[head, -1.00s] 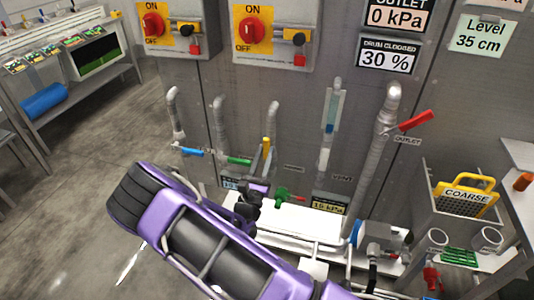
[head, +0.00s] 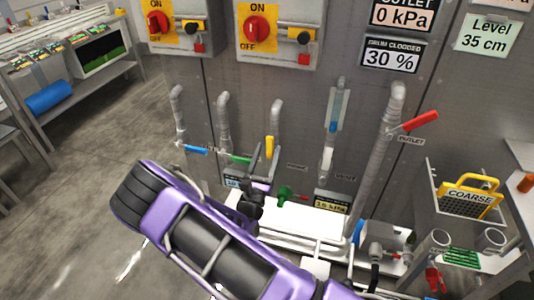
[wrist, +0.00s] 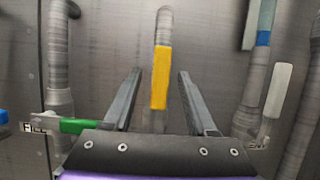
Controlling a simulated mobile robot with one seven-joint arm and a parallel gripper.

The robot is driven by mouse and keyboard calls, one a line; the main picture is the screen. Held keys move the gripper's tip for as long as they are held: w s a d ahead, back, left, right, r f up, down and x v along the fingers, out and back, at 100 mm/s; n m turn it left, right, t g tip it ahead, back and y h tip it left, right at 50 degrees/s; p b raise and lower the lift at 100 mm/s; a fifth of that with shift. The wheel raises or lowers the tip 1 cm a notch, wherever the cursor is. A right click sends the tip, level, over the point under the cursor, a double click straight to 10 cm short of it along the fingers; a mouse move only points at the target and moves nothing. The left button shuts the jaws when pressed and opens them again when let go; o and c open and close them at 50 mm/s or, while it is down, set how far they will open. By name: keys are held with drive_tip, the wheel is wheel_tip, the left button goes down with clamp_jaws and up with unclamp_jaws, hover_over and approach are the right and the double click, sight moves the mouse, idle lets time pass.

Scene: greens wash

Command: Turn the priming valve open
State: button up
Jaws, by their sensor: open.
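A yellow lever handle (head: 269,147) hangs upright on a grey pipe on the metal wall, low in the middle of the head view. It is probably the priming valve, but its label is too small to read. In the wrist view the yellow handle (wrist: 160,77) stands upright between the two fingers of my gripper (wrist: 160,73), with a gap on each side. My gripper (head: 265,152) is open and empty. How deep the handle sits between the fingertips is hard to tell.
A green handle (head: 239,159) and a blue handle (head: 195,149) lie to the left. A white handle (head: 326,161) and a red outlet handle (head: 420,122) are to the right. Two red switches sit above.

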drive_tip(key=v, duration=1.7)
drive_tip(key=shift+s+b, duration=0.2)
drive_tip(key=shift+b, duration=0.15)
drive_tip(key=shift+a, duration=0.1)
